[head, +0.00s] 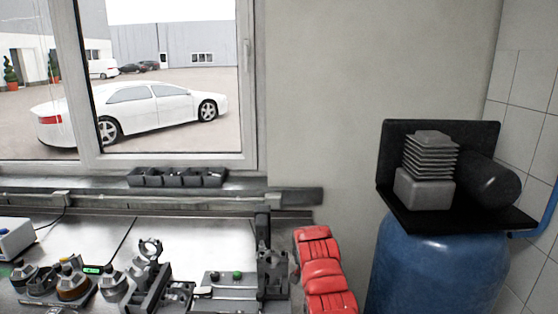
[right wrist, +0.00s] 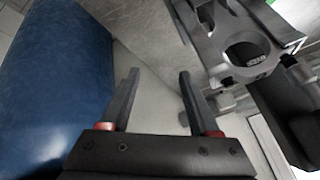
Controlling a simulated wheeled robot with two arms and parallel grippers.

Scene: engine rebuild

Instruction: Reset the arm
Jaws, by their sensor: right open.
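My right gripper (right wrist: 157,95) shows in the right wrist view with its two dark fingers apart and nothing between them. Beyond the fingertips is a pale, smooth surface. A grey metal fixture with a round bore (right wrist: 246,50) is at the upper right of that view, apart from the fingers. The blue tank (right wrist: 50,85) fills the left side. No arm or gripper of mine shows in the head view, and my left gripper is in neither view.
A black parts bin (head: 177,178) stands by the window.

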